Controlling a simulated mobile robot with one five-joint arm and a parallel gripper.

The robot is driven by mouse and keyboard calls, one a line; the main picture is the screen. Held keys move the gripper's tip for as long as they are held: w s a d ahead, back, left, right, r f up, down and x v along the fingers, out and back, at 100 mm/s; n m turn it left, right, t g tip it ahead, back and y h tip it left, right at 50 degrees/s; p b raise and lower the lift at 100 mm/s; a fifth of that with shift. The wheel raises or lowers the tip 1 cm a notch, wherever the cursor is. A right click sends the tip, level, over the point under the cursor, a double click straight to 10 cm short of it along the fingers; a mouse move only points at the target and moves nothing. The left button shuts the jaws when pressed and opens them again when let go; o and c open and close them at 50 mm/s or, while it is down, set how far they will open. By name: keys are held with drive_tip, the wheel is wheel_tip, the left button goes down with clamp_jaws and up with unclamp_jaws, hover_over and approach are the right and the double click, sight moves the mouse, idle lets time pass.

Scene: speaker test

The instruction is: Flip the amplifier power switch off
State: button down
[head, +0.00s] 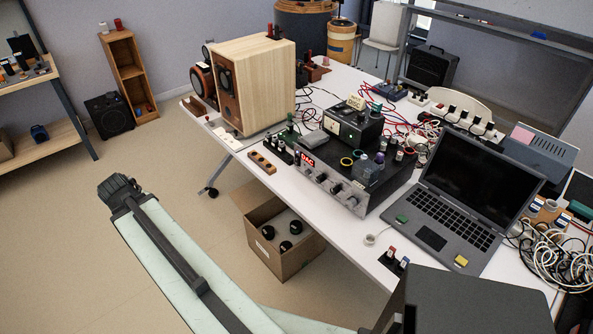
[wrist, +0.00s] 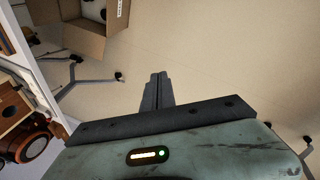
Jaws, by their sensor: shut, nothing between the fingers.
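The amplifier (head: 335,188) is a dark box with a silver front panel, knobs and a red label reading "DAC". It sits near the front edge of the white table in the head view. I cannot make out which control is its power switch. A black meter unit (head: 345,127) and several small items rest on top of it. My gripper (wrist: 158,78) shows in the wrist view as two dark fingers closed together with nothing between them. It hangs over bare floor, apart from the table and the amplifier.
A wooden speaker (head: 265,75) stands left of the amplifier, and a laptop (head: 460,195) lies to its right. Cables run behind them. An open cardboard box (head: 285,262) is on the floor below the table edge; it also shows in the wrist view (wrist: 85,38).

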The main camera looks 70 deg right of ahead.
sight(297, 161)
drive_tip(key=s+d+g+h+b, duration=0.1)
drive_tip(key=s+d+h+b, duration=0.1)
drive_tip(key=s+d, duration=1.1)
drive_tip(key=s+d+f+g+h+b, duration=0.1)
drive_tip(key=s+d+h+b, duration=0.2)
drive_tip(key=s+d, duration=1)
drive_tip(key=d, duration=0.6)
drive_tip(key=shift+s+d, duration=0.15)
drive_tip(key=shift+s, duration=0.05)
drive_tip(key=shift+d+f, duration=0.1)
drive_tip(key=s+d, duration=0.1)
drive_tip(key=d, duration=0.1)
drive_tip(key=s+d+b, duration=0.1)
drive_tip(key=d, duration=0.1)
drive_tip(key=s+d+f, duration=0.1)
drive_tip(key=s+d, duration=0.1)
drive_tip(key=shift+d, duration=0.15)
drive_tip(key=shift+s+d+f, duration=0.1)
drive_tip(key=shift+s+d, duration=0.25)
drive_tip(key=shift+d, duration=0.05)
drive_tip(key=shift+d, duration=0.1)
drive_tip(key=shift+s+d+b, duration=0.2)
drive_tip(key=shift+d+b, duration=0.05)
drive_tip(key=shift+b, duration=0.05)
